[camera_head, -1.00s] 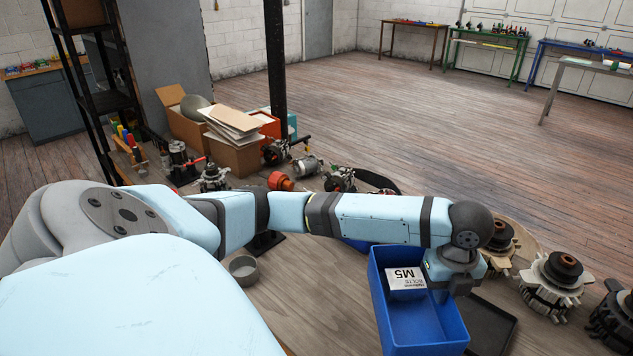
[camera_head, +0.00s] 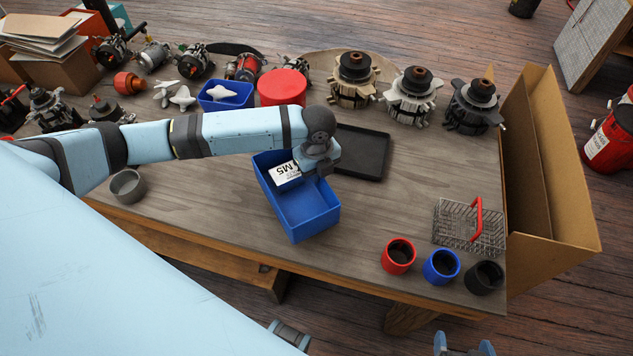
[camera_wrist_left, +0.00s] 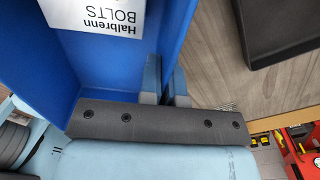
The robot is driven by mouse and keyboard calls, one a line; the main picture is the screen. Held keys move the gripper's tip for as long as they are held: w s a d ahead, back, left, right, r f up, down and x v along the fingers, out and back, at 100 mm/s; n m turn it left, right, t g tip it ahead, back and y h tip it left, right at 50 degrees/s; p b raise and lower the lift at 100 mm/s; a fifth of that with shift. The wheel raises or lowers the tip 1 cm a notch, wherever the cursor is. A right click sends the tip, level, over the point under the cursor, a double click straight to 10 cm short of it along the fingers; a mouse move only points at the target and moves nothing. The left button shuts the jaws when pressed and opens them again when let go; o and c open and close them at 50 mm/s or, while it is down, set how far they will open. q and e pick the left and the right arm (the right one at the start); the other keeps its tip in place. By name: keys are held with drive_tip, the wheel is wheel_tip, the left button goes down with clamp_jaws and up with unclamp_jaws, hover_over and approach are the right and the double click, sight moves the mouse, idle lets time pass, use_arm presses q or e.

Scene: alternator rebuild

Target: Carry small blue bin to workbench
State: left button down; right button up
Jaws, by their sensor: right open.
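A blue bin (camera_head: 306,212) with a white "Halbrenn bolts M5" label (camera_head: 285,173) is at the middle of the wooden table. My left gripper (camera_head: 318,165) is at its right wall. In the left wrist view, the two fingers (camera_wrist_left: 164,84) are close together on either side of the bin's wall (camera_wrist_left: 180,28), shut on it. I cannot tell whether the bin rests on the table or is slightly raised. My right gripper (camera_head: 463,346) shows at the bottom edge, fingers apart and empty, off the table's front.
The wooden table (camera_head: 215,190) also holds a black tray (camera_head: 362,152) beside the bin, a second blue bin (camera_head: 226,104) with white parts, a red round container (camera_head: 283,88), a wire basket (camera_head: 465,230), three cups (camera_head: 441,267) and a grey bowl (camera_head: 127,187). A cardboard box (camera_head: 555,180) stands at right.

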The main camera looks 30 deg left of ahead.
sight(317, 187)
use_arm(q)
drive_tip(key=shift+f, duration=2.25)
drive_tip(key=shift+f, duration=0.1)
drive_tip(key=c, duration=1.3)
unclamp_jaws()
wheel_tip(317, 187, up, 12)
drive_tip(key=shift+r, duration=0.15)
